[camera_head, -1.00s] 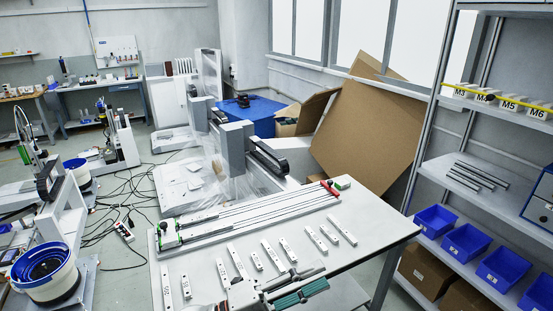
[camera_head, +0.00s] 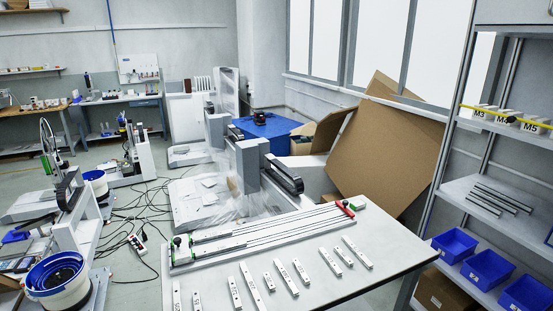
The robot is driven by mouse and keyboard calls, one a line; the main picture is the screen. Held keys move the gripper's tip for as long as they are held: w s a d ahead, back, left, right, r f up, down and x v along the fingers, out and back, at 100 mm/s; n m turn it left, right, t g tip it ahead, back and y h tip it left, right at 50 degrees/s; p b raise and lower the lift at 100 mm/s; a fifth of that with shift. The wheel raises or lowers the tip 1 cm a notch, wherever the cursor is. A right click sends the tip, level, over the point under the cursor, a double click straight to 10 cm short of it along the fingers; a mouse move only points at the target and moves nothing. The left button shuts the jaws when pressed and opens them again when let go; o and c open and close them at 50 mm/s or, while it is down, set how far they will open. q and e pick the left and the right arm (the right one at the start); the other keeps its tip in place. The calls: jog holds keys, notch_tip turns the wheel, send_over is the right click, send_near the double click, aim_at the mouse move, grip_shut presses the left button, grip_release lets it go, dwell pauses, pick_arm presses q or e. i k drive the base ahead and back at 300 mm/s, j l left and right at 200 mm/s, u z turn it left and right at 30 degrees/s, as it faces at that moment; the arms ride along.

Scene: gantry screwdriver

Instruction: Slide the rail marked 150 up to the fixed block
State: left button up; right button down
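Several white rails with dark printed marks lie loose along the front of the white table (camera_head: 390,240). Among them are a long rail (camera_head: 252,287) and a shorter rail (camera_head: 330,262) to its right. The marks are too small to read for sure, so I cannot tell which rail is the 150. Behind them lies a long fixture (camera_head: 270,238) with dark parallel rods. White rails (camera_head: 218,246) lie in its left part, by green and black end pieces (camera_head: 177,241). At its right end are a red handle (camera_head: 345,208) and a small white block (camera_head: 357,203), possibly the fixed block. Neither gripper shows.
A grey gantry machine (camera_head: 250,165) with a black cable chain (camera_head: 284,176) stands behind the table. Shelving with blue bins (camera_head: 489,268) is at the right. A round blue feeder (camera_head: 57,274) stands at the left. The table's right front is clear.

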aim_at(209, 237)
jog(key=i+j+u, duration=0.35)
jog(key=i+j, duration=0.15)
jog(key=j, duration=0.15)
jog(key=l+u, duration=0.25)
jog(key=l, duration=0.15)
jog(key=k+l+u, duration=0.2)
jog(key=l, duration=0.15)
jog(key=l+u, duration=0.25)
jog(key=k+l, duration=0.05)
jog(key=l, duration=0.05)
